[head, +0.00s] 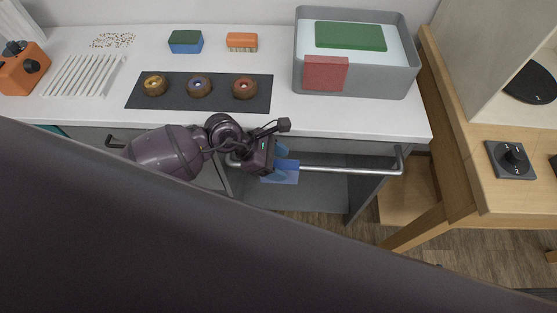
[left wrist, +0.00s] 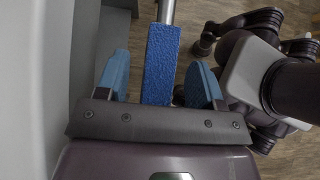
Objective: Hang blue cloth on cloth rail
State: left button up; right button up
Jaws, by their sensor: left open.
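The blue cloth (head: 286,173) lies over the grey cloth rail (head: 345,170) on the front of the counter, near the left part of the rail. My left gripper (head: 279,163) is at the cloth, and its arm hides the rail's left part. In the left wrist view the cloth (left wrist: 161,50) hangs from the rail's end-on bar (left wrist: 166,10). The two blue fingers of the left gripper (left wrist: 158,72) stand apart, one on each side of the cloth, with gaps between. My right gripper is not in view.
A wooden table (head: 490,178) stands right.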

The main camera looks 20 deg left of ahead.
pick_arm(q)
jog(key=v, duration=1.1)
jog(key=shift+p, duration=0.4)
